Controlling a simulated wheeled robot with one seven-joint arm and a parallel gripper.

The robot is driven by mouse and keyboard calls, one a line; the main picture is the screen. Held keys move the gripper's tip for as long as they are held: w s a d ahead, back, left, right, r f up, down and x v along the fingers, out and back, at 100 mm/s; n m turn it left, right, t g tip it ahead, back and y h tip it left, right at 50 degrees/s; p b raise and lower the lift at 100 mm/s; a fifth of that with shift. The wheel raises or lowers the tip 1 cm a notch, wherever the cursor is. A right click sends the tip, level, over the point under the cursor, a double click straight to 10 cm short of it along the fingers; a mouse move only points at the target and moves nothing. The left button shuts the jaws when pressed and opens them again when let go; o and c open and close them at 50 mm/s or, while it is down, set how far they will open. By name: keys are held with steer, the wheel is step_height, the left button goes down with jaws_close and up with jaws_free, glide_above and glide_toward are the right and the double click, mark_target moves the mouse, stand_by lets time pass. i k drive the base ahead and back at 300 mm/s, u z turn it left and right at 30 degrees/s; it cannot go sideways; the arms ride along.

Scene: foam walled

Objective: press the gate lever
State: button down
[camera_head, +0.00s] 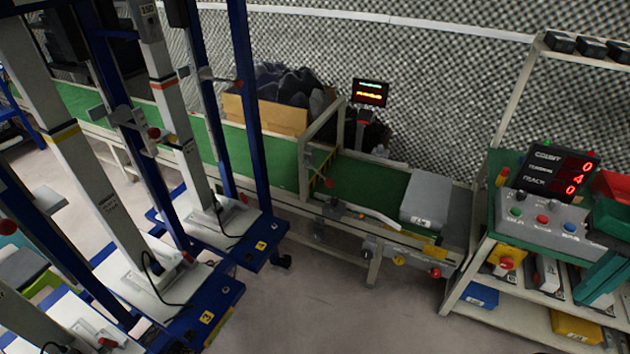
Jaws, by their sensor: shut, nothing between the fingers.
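A green conveyor (360,183) runs from the back left to the right middle in the head view. A pale angled bar (377,216) lies at its near edge and looks like a gate arm. A small red knob (329,183) shows near the conveyor's upright frame, and another red knob (435,271) is on the front rail at the right. I cannot tell which of these is the gate lever. A grey box (426,199) sits on the belt's right end, past the bar. My gripper is not in view.
Tall blue and grey posts on wheeled bases (258,243) crowd the left. A shelf bench at the right holds a control panel (545,214), a red-digit counter display (552,170) and bins. A lit sign (369,93) stands behind the conveyor. Open floor (320,305) lies in front.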

mark_target(329, 182)
steer(key=k, duration=1.25)
steer(key=u, duration=0.4)
steer(key=i, duration=1.8)
steer(key=z, duration=0.45)
steer(key=i, duration=0.55)
